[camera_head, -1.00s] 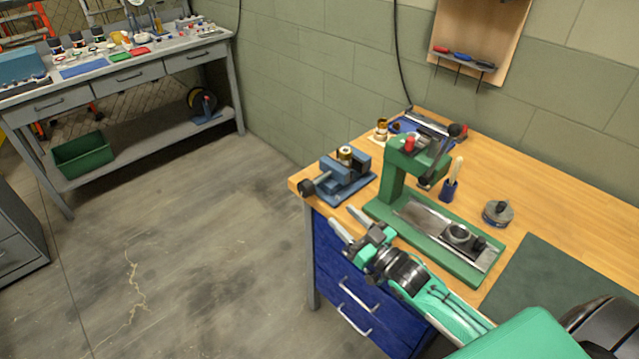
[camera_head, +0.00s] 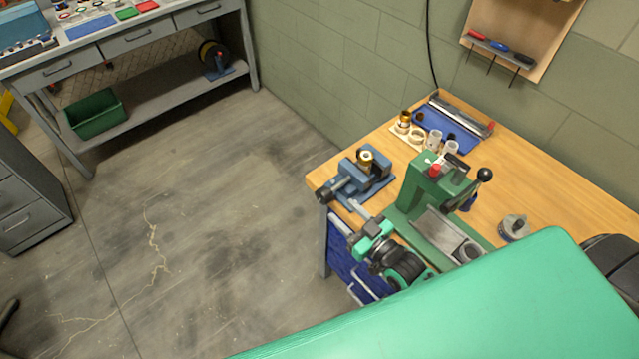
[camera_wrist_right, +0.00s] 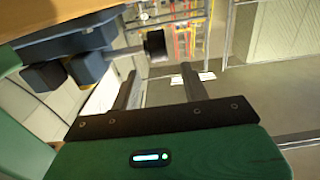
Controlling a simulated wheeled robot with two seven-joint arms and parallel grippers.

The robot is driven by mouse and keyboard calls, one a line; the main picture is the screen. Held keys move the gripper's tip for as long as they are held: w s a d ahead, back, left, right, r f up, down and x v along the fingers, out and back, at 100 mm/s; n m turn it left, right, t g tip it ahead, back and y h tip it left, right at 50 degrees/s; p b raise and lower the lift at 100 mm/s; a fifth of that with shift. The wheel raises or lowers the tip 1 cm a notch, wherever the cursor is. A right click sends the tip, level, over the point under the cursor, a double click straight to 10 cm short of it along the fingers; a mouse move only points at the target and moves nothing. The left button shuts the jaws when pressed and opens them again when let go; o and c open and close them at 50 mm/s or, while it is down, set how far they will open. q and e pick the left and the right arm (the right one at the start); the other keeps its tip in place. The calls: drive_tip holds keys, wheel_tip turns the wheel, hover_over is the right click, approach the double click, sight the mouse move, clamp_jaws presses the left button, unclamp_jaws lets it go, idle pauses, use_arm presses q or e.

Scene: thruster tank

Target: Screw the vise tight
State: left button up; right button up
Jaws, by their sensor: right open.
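The blue vise (camera_head: 372,186) stands at the left corner of the wooden workbench, with a brass cylindrical part (camera_head: 366,158) in its top. Its screw ends in a dark round knob (camera_head: 322,196) that points left past the bench edge. My right gripper (camera_head: 341,210) is open and empty, just below and right of the knob, apart from it. In the right wrist view the black knob (camera_wrist_right: 155,45) shows beyond the fingertips (camera_wrist_right: 160,69), roughly between them, with the blue vise body (camera_wrist_right: 88,68) at upper left. My left gripper is not in view.
A green press (camera_head: 425,190) stands right of the vise, close to my right gripper. A blue mat (camera_head: 450,130) with small parts lies behind. Blue drawers (camera_head: 340,262) are under the bench. My large green arm link covers the lower right. Open floor lies left.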

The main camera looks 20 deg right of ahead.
sight(320, 189)
drive_tip(key=p+x, duration=0.2)
drive_tip(key=x, duration=0.8)
drive_tip(key=shift+w+p, duration=0.2)
drive_tip(key=shift+p, duration=0.15)
drive_tip(key=shift+f, duration=0.1)
drive_tip(key=c, duration=0.8)
drive_tip(key=shift+f+b, duration=0.15)
drive_tip(key=shift+b, duration=0.15)
drive_tip(key=t+b, duration=0.1)
drive_tip(key=b, duration=0.3)
drive_tip(key=shift+s+f+t+y, duration=0.1)
drive_tip(key=shift+s+t+y, duration=0.05)
drive_tip(key=shift+t+y, duration=0.15)
drive_tip(key=shift+s+r+t+b, duration=0.1)
drive_tip(key=shift+r+t+b, duration=0.2)
drive_tip(key=shift+t+b, duration=0.35)
